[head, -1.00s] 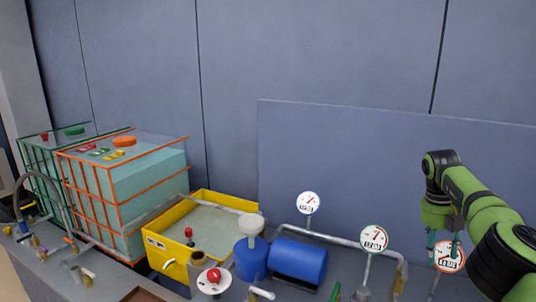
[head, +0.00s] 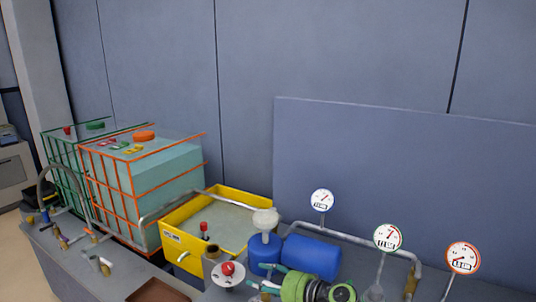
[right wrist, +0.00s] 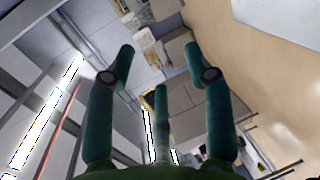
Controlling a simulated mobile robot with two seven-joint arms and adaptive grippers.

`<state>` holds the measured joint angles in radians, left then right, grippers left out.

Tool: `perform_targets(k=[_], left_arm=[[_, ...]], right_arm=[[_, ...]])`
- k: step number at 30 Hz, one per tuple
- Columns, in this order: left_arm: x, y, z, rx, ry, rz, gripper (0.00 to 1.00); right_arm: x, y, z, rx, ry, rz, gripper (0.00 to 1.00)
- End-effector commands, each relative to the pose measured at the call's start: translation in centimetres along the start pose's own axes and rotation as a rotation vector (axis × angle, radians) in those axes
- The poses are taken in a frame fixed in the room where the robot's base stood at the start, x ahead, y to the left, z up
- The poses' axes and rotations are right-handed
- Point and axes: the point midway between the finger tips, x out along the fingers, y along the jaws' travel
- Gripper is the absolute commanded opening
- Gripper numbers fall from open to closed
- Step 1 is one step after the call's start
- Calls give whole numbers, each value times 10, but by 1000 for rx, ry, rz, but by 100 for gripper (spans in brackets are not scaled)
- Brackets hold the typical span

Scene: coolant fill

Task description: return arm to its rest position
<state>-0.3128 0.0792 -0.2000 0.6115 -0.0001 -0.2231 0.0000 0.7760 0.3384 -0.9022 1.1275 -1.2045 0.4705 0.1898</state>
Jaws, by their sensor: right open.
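My right gripper (head: 263,279) shows low in the head view, at the end of my green and black arm. Its teal fingers point left, in front of the blue tank (head: 312,257) in the picture. In the right wrist view the gripper (right wrist: 159,60) has its fingers spread, with nothing between them. Whether it touches anything on the bench is not clear. My left gripper is not in view.
A yellow tray (head: 183,247) stands left of the blue tank. Two caged tanks, orange (head: 150,180) and green (head: 65,170), stand farther left. Several gauges (head: 387,237) rise at right. A red-knobbed fitting (head: 227,270) is close to the fingers. Cardboard boxes (right wrist: 185,92) show in the wrist view.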

Motion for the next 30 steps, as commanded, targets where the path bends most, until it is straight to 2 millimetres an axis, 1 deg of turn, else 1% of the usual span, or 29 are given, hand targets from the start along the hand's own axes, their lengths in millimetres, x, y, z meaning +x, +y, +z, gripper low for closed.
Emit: perform_targets(k=[1,2,3,5,7,8,9,11,12,14,15,17,18,21,24,30], left_arm=[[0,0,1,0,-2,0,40],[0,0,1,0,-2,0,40],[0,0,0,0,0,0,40],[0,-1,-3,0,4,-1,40],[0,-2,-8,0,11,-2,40],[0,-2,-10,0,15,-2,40],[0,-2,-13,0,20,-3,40],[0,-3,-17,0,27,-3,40],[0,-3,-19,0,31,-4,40],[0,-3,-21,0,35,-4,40],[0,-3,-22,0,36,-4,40],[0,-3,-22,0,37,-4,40],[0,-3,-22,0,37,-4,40],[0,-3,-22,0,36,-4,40],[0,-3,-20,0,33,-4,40],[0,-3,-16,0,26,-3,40]], right_arm=[[0,13,-12,119,-80,113,52],[-3,19,-14,192,-137,170,52],[-10,25,-13,295,-216,237,52],[-27,26,-9,457,-341,314,52],[-55,13,-4,657,-495,367,52],[-68,4,-3,746,-561,377,52],[-87,-12,-3,862,-650,381,52],[-118,-39,-9,1039,-780,365,52],[-139,-60,-17,1155,-864,339,52],[-169,-90,-34,1316,-977,283,52],[-188,-108,-49,1412,-1041,239,52],[-212,-129,-71,1530,-1119,169,52],[-226,-140,-86,1595,-1159,123,52],[-253,-158,-118,1718,-1232,25,52],[-274,-168,-145,1807,-1281,-64,52],[-309,-177,-194,1939,-1347,-223,52]])
